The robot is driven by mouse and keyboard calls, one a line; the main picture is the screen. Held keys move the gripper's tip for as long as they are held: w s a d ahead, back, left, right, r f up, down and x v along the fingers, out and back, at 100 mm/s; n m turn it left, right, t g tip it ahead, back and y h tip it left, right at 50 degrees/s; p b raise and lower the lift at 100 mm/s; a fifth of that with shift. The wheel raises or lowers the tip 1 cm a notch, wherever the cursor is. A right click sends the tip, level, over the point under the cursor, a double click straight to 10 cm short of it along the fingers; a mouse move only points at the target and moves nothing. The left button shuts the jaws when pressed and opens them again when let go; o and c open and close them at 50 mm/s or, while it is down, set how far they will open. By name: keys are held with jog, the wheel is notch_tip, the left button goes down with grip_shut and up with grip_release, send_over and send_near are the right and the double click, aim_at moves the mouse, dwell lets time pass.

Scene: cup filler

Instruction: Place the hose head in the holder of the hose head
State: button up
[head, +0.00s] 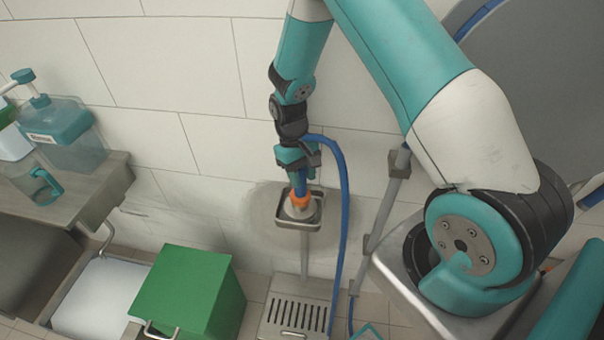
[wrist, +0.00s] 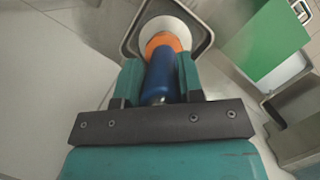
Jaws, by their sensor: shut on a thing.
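The hose head (head: 301,200) has a blue handle, an orange collar and a pale round end. My gripper (head: 298,160) is shut on its blue handle, with the pale end pointing down. The holder (head: 286,222) is a small square metal tray on the wall, right under the hose head. In the wrist view the hose head (wrist: 163,62) lies between the teal fingers of my gripper (wrist: 162,78). Its pale end overlaps the holder (wrist: 128,40) there. I cannot tell whether it touches the holder's floor.
A blue hose (head: 344,200) loops down on the right. A grey pipe (head: 385,200) runs along the wall. A green box (head: 190,290) and a counter (head: 70,205) with a teal-topped dispenser (head: 70,130) and a cup (head: 38,185) stand left. A floor drain (head: 296,315) lies below.

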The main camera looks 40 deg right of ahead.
jog(key=shift+f, duration=0.1)
jog(key=o, duration=0.9)
jog(key=w+a+r+n+b, duration=0.1)
jog(key=a+r, duration=0.1)
jog(key=r, duration=0.6)
jog(key=a+r+b, duration=0.1)
jog(key=a+r, duration=0.1)
jog(key=r, duration=0.6)
jog(key=s+a+r+n+t+y, duration=0.1)
jog(key=s+a+r+n, duration=0.1)
jog(key=s, duration=0.5)
jog(key=s+a+r+n+t+y, duration=0.1)
jog(key=s+a+r+n, duration=0.1)
jog(key=s+a+r, duration=0.3)
jog(key=s+a+r+n+t+y, duration=0.1)
jog(key=s+a+r+n+y, duration=0.1)
jog(key=s+a, duration=0.3)
jog(key=shift+s+a+r, duration=0.15)
jog(key=shift+s+r, duration=0.1)
jog(key=shift+s, duration=0.45)
jog(key=shift+s+a+r, duration=0.1)
jog(key=shift+s+r, duration=0.1)
jog(key=shift+s, duration=0.45)
jog(key=shift+s+a+r, duration=0.15)
jog(key=shift+s+r, duration=0.1)
jog(key=shift+s, duration=0.45)
